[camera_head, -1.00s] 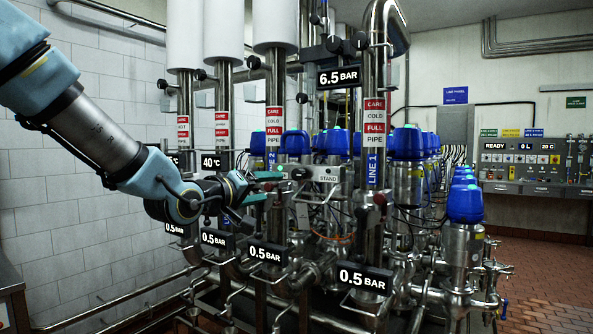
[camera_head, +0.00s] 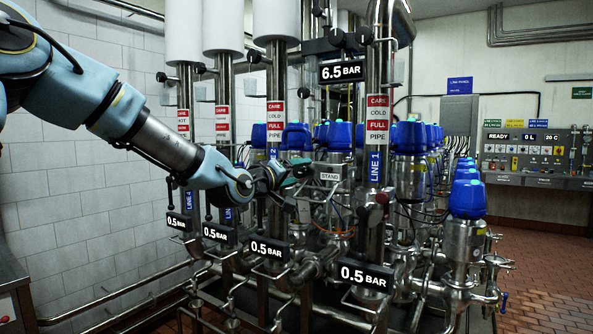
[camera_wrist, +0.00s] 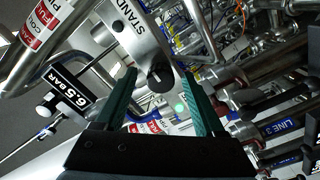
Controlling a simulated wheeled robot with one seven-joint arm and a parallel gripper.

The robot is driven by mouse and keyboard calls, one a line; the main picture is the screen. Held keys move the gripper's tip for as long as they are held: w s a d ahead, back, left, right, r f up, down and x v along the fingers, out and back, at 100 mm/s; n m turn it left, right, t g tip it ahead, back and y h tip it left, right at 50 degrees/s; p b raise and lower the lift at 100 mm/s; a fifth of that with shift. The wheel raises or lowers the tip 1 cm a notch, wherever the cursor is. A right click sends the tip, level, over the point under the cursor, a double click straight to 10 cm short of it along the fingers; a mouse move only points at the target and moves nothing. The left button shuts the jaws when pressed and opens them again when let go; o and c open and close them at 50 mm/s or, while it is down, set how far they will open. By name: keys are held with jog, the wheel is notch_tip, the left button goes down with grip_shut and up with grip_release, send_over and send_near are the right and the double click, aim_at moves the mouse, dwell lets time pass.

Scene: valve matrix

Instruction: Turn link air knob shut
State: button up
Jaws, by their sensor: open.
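A grey bracket plate marked STAND (camera_head: 329,175) stands among the pipes in the head view. In the wrist view the same STAND plate (camera_wrist: 140,38) runs down to a dark round knob (camera_wrist: 160,77) with a slot-like mark, near its end. No label reading link air is legible, so I cannot confirm which knob that is. My gripper (camera_head: 296,172) is at the left end of the plate and hides the knob in the head view. In the wrist view my gripper (camera_wrist: 159,76) is open, its teal fingers on either side of the knob. Contact cannot be told.
Vertical steel pipes, including the LINE 1 pipe (camera_head: 375,95), stand close around my gripper. A 6.5 BAR sign (camera_head: 342,72) hangs above. Blue-capped valves (camera_head: 466,199) crowd the right. A control panel (camera_head: 540,150) is on the back wall. Brick floor at right is open.

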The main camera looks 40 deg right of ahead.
grip_shut()
dwell(0.7)
